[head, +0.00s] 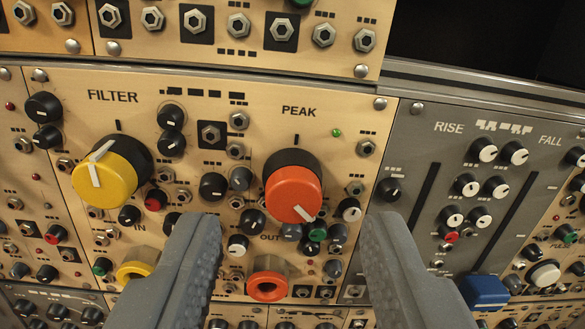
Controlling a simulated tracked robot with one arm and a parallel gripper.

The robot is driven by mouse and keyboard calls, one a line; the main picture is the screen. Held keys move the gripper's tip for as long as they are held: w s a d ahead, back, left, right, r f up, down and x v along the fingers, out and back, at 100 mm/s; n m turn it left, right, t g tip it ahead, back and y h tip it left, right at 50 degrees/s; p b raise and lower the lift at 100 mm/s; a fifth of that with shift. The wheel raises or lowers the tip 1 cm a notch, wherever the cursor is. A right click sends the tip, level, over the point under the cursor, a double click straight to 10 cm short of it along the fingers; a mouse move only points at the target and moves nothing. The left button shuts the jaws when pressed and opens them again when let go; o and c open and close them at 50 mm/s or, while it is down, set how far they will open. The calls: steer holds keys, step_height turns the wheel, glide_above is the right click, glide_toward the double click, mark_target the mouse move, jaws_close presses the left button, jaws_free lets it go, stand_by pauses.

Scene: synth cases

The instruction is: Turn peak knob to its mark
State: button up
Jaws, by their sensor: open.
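The peak knob (292,188) is a large orange-capped knob with a black skirt, under the label PEAK on a tan panel. Its white pointer line points down and to the right. Its mark (296,139) is a short black line straight above the knob. My gripper (291,232) is open, with two grey ribbed fingers, one low on each side of the knob. Nothing is between the fingertips in contact that I can see. The fingers hide parts of the panel below.
A yellow filter knob (105,178) stands to the left under its own mark. Small knobs and jacks crowd around the peak knob. An orange ring socket (267,282) sits below it. A grey panel (410,150) with slots and a blue block (484,291) lies right.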

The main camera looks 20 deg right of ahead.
mark_target(293, 189)
steer(key=shift+x, duration=1.15)
steer(key=shift+r, duration=0.1)
jaws_close()
